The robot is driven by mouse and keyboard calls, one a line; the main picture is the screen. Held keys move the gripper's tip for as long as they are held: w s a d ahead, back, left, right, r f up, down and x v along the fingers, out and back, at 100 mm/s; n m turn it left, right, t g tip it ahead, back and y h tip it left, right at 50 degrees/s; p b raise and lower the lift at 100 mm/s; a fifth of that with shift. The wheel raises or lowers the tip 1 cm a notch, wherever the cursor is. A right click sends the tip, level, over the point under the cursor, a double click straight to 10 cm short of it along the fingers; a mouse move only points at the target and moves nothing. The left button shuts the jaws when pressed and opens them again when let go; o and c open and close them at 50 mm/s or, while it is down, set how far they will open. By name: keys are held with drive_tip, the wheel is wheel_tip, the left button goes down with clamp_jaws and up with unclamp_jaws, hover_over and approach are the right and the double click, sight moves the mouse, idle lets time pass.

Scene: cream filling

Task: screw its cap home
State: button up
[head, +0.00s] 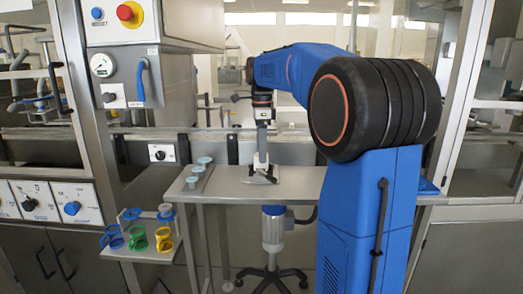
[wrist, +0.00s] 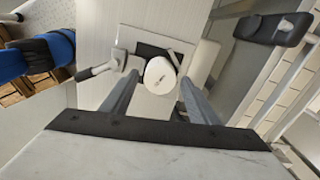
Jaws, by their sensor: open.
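A round white cap (wrist: 160,75) with a small dark mark on top lies between my gripper's fingers in the wrist view. It sits above a small dark and grey fixture (wrist: 153,50); the container under it is hidden, so I cannot tell how far down the cap is. My gripper (wrist: 158,84) is open, with one finger on each side of the cap and visible gaps. In the head view my gripper (head: 262,167) points down over the grey table (head: 300,182), low above the dark fixture (head: 262,179).
A lower side shelf (head: 150,254) holds blue, green (head: 138,239) and yellow (head: 164,240) rings. A grey clamp-like handle (wrist: 108,66) sits left of the cap. The table's right side looks clear.

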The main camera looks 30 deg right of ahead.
drive_tip(key=shift+n, duration=0.6)
drive_tip(key=n, duration=0.5)
drive_tip(key=shift+n, duration=0.4)
drive_tip(key=c, duration=1)
drive_tip(key=shift+o, duration=0.5)
